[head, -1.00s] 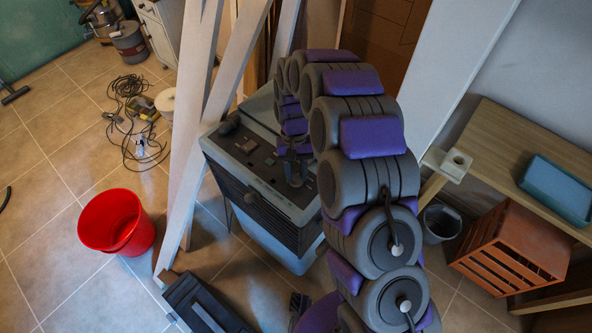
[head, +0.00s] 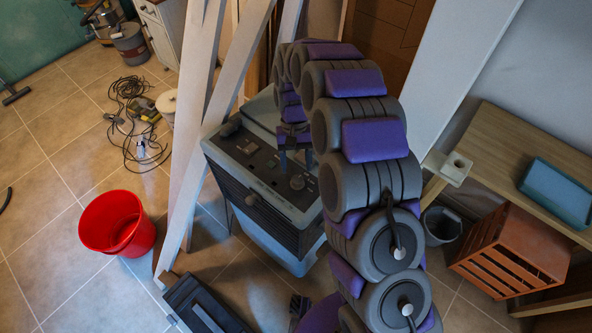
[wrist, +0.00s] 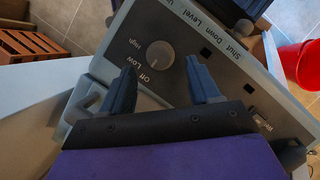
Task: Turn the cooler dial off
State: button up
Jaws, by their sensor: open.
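The cooler (head: 275,215) is a grey-blue box with a dark control panel on top, below my arm in the head view. The dial (wrist: 160,54) is a round grey knob on that panel, with High, Low and Off printed around its left side in the wrist view. It also shows in the head view (head: 297,182). I cannot clearly tell which label it points to. My gripper (wrist: 161,70) is open and empty, its two dark fingers apart, with the dial showing between and beyond the tips. In the head view my gripper (head: 294,160) is just behind the dial.
Pale planks (head: 200,130) lean beside the cooler's left. A red bucket (head: 117,223) stands on the tiles at left, and a dark case (head: 205,305) lies in front. An orange crate (head: 510,255) and a wooden table (head: 500,150) are at right. Open floor lies at left.

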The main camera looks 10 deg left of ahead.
jog(key=p+v, duration=0.1)
jog(key=v, duration=1.2)
jog(key=shift+a, duration=0.15)
